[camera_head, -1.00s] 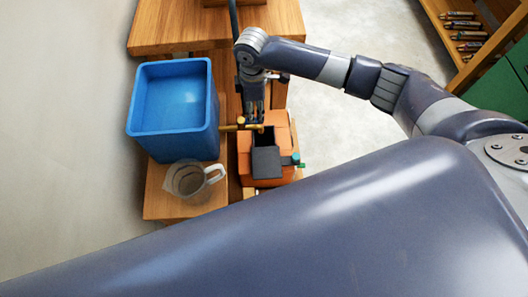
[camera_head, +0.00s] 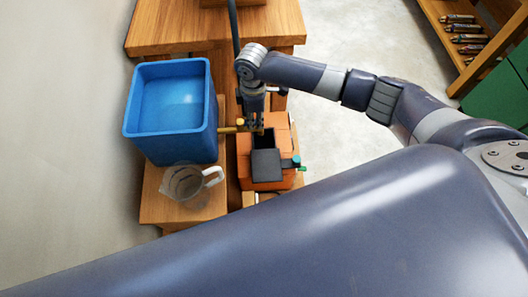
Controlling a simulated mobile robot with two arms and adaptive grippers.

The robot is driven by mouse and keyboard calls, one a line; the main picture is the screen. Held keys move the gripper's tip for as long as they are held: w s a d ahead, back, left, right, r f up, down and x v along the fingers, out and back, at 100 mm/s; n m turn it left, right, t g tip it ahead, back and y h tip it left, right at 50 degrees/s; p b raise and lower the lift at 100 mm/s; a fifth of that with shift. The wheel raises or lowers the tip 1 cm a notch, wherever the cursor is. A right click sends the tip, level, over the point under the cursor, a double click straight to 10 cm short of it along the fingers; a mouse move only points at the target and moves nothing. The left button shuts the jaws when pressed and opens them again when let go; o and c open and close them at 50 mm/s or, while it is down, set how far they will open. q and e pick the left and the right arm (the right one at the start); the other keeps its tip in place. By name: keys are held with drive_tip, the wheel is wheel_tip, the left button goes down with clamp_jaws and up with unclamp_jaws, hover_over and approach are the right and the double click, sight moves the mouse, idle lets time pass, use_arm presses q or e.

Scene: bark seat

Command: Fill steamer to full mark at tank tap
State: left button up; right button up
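The orange steamer (camera_head: 265,178) sits on the wooden stand below a brass tap (camera_head: 228,130). Its dark lid flap (camera_head: 266,163) is raised or folded toward me, and a dark opening shows behind it. The blue tank (camera_head: 172,148) stands to the left, with the tap coming out of its right side. My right gripper (camera_head: 253,126) points down at the tap's outer end, just above the steamer's back edge. Its fingers are small and dark, and I cannot tell whether they are closed on the tap. Any water stream or level mark is not visible. My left gripper is not in view.
A clear measuring jug (camera_head: 186,184) with a white handle stands on the wooden stand (camera_head: 160,211) in front of the tank. A wooden bench (camera_head: 170,30) lies behind. Open floor (camera_head: 350,50) is to the right, with a shelf of small tubes (camera_head: 462,30) at the far right.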

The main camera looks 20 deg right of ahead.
drive_tip(key=w+n+b, duration=0.1)
drive_tip(key=n, duration=0.3)
drive_tip(key=w+a+n+b, duration=0.1)
drive_tip(key=w+n, duration=0.1)
drive_tip(key=n, duration=0.2)
drive_tip(key=w+n+b, duration=0.1)
drive_tip(key=n, duration=0.3)
drive_tip(key=shift+w+a+n, duration=0.35)
drive_tip(key=shift+a+n, duration=0.05)
drive_tip(key=shift+w+d+r, duration=0.15)
drive_tip(key=shift+w+d, duration=0.1)
drive_tip(key=shift+d, duration=0.05)
idle(6.1)
